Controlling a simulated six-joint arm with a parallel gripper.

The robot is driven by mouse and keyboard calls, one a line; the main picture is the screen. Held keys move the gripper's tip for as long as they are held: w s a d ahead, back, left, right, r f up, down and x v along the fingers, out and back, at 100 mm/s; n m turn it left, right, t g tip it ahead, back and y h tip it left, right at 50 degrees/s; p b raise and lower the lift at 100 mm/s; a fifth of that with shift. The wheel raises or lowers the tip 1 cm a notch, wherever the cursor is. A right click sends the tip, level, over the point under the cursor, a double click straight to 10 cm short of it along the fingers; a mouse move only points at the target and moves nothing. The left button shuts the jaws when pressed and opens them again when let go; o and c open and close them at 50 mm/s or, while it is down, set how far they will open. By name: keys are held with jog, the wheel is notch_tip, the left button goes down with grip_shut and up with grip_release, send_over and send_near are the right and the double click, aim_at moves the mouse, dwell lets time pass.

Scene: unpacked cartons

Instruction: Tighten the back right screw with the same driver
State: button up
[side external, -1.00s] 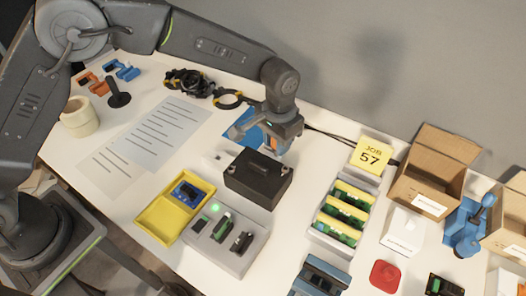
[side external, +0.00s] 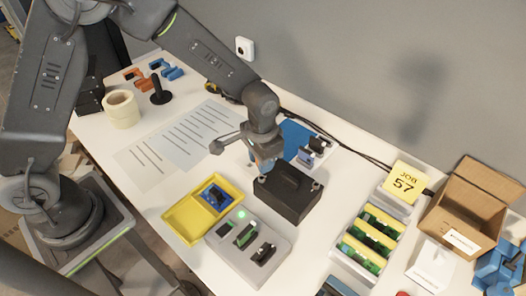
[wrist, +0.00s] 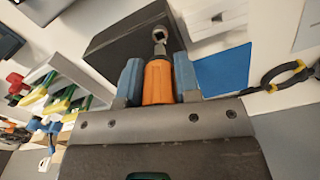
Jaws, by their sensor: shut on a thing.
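A black box (side external: 288,193) stands on the white table, and it also shows in the wrist view (wrist: 112,42). My gripper (side external: 264,164) is low over the box's back left end. In the wrist view its two blue fingers (wrist: 158,88) are shut on the orange handle of the driver (wrist: 158,80). The driver's metal shaft points away from the fingers, its end overlapping the box's edge in that view. I cannot tell whether the tip touches a screw.
A yellow tray (side external: 184,217) and a grey fixture with a green light (side external: 236,262) stand in front of the box. A blue mat (side external: 293,136) lies behind it, beside a small holder (side external: 318,157). A rack of green boards (side external: 368,240) stands to the right.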

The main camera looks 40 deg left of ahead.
jog(key=shift+f, duration=1.3)
dwell(0.4)
